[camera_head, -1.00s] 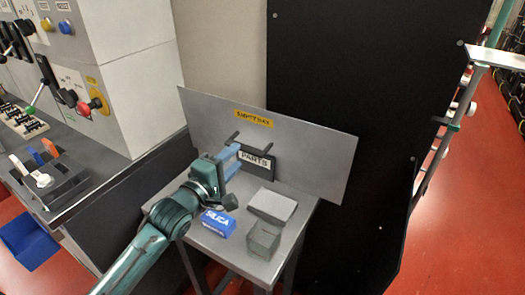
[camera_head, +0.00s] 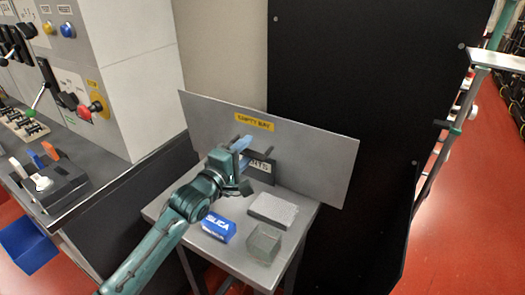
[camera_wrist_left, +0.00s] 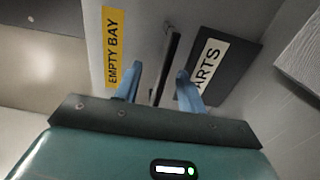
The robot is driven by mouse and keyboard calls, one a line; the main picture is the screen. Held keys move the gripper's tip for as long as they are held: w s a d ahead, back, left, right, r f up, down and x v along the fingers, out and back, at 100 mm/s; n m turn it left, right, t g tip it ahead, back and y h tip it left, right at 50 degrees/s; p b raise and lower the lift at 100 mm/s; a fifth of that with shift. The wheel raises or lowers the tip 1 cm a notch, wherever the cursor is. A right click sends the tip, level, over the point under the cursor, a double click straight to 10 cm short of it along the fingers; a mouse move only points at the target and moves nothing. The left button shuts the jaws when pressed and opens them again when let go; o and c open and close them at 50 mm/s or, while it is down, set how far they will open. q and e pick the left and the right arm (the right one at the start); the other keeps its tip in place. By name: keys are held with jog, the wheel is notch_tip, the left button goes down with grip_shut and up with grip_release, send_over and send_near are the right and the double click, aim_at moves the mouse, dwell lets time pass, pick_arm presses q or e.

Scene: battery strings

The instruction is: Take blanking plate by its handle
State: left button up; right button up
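The blanking plate (camera_head: 310,155) is a wide grey sheet with a yellow EMPTY BAY label, leaning upright at the back of a small grey table. Its handle is a dark bar, mostly hidden behind my gripper in the head view. In the left wrist view the handle (camera_wrist_left: 167,62) runs between the two blue fingers of my left gripper (camera_wrist_left: 158,72). That gripper also shows in the head view (camera_head: 242,152), in front of the plate. It is open, with a gap visible on each side of the bar. My right gripper is not in view.
The small table (camera_head: 208,250) holds a dark PARTS bin (camera_head: 264,173), a blue SILICA box (camera_head: 218,227), a light grey block (camera_head: 273,209) and a clear greenish box (camera_head: 264,244). A control console (camera_head: 110,60) stands left and a black panel (camera_head: 350,90) behind.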

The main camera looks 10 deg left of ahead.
pick_arm(q)
jog(key=shift+w+d, duration=0.2)
jog(key=shift+w, duration=0.35)
jog(key=shift+c, duration=0.4)
grip_shut()
dwell(0.3)
jog(key=shift+f, duration=0.25)
dwell(0.7)
jog(key=shift+r, duration=0.2)
jog(key=shift+r+p, duration=0.2)
jog(key=shift+p, duration=0.25)
